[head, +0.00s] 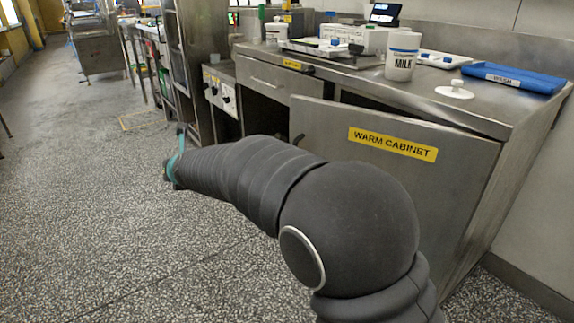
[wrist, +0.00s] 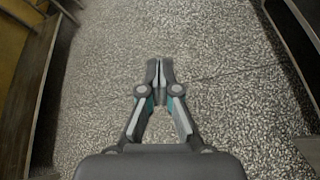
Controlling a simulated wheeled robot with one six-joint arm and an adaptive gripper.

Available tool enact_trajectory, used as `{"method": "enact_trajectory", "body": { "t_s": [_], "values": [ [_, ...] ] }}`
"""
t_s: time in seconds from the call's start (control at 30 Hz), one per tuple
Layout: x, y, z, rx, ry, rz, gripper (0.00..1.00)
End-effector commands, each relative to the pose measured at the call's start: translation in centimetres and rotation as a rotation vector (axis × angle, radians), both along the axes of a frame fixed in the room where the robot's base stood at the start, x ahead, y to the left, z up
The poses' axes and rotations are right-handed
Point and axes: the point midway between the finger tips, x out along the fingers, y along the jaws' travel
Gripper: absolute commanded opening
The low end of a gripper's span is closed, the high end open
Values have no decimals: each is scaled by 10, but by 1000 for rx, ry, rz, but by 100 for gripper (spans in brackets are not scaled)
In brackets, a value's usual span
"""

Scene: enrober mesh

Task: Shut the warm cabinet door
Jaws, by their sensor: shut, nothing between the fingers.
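The warm cabinet door (head: 460,165) is a grey steel panel with a yellow "WARM CABINET" label (head: 392,144), under the counter at the right of the head view. It stands ajar, with a dark gap between its top edge and the countertop. My arm hides its lower left part. My gripper (head: 176,155) is left of the door over the floor, apart from it, and partly hidden behind my wrist. In the wrist view my gripper (wrist: 160,66) is shut and empty, with speckled floor beyond the fingertips.
The steel counter (head: 340,78) holds a milk tub (head: 402,56), a white lid (head: 454,90) and a blue tray (head: 512,78). A drawer (head: 262,76) and a control panel (head: 220,92) are left of the door. The speckled floor (head: 90,210) at left is clear.

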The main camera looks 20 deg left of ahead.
Motion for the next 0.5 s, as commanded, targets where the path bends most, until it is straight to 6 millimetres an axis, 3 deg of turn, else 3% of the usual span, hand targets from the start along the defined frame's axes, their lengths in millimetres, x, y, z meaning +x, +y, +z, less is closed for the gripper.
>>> {"method": "enact_trajectory", "body": {
  "t_s": [0.13,0.27,0.37,0.5],
  "values": [
    [-3,1,-17,88,-68,-155,0],
    [5,-22,-26,123,-142,-333,0],
    [14,-52,-32,119,-207,-490,0],
    [25,-111,-36,69,-307,-729,0]
  ]
}}
